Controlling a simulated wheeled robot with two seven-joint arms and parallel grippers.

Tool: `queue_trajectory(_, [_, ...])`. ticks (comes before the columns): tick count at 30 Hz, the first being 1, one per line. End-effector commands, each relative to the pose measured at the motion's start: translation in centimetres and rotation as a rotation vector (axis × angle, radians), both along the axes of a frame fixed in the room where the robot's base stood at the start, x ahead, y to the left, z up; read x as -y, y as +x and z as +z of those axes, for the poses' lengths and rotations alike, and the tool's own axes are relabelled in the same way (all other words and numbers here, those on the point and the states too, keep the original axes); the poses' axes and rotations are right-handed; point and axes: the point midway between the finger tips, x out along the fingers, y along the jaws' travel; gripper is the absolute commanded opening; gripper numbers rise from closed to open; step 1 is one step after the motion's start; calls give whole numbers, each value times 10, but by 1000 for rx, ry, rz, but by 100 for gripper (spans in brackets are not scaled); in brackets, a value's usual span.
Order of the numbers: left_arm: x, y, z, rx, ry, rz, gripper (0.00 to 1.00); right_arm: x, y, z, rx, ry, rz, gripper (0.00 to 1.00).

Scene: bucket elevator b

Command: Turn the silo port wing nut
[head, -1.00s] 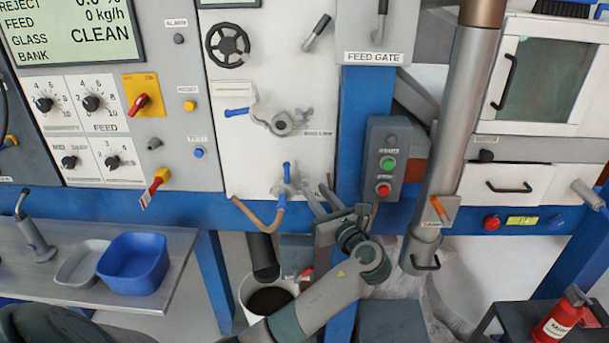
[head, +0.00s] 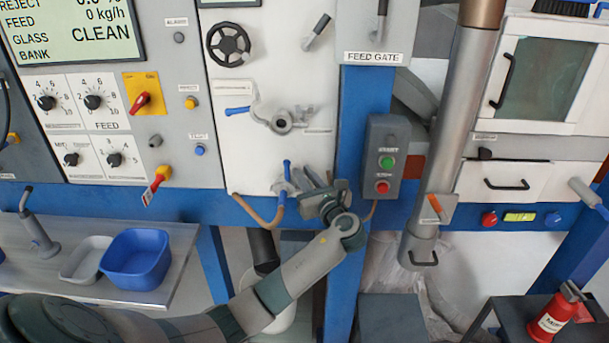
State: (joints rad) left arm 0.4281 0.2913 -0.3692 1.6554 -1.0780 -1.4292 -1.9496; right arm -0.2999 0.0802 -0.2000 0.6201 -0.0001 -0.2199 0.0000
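A grey round clamp fitting (head: 282,123) with small lugs sits on the white panel, with a label at its right. Which small part of it is the wing nut is too small to tell. Below it is a small valve (head: 283,187) with an upright blue lever and a hose. My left gripper (head: 306,178) is just right of this valve and below the clamp fitting. Its fingers point up and left, look apart, and hold nothing that I can see. Contact with the valve cannot be told. My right gripper is not in view.
A blue post (head: 362,120) with a green and red button box (head: 386,160) stands close right of my gripper. A thick grey pipe (head: 450,130) is further right. A blue bin (head: 135,260) sits on the left bench. The panel around the clamp fitting is open.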

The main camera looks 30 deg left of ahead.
Motion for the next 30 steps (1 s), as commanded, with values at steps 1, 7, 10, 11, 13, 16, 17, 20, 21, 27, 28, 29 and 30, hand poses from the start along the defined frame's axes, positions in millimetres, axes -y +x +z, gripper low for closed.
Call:
queue_trajectory(1, [0,0,0,0,0,0,4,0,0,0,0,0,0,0])
queue_trajectory(7, [0,0,0,0,0,1,0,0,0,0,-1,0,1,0])
queue_trajectory(10, [0,0,1,-1,-1,16,0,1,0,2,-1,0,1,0])
queue_trajectory(11, [0,0,1,-1,-1,26,0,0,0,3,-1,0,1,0])
queue_trajectory(13, [0,1,1,0,-4,56,0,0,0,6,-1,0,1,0])
queue_trajectory(16, [1,1,2,-1,-4,116,0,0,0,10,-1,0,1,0])
queue_trajectory(17, [0,1,2,-1,-4,135,0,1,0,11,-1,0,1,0])
queue_trajectory(20, [0,1,1,-2,-2,194,0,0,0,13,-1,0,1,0])
queue_trajectory(21, [0,1,1,0,-2,214,0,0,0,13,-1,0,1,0])
queue_trajectory(27, [0,0,1,1,1,253,0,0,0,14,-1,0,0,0])
queue_trajectory(28, [0,0,1,1,1,253,0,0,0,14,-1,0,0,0])
queue_trajectory(29, [0,0,1,1,1,252,0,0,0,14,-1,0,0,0])
queue_trajectory(30, [0,0,1,1,1,252,0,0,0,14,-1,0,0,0])
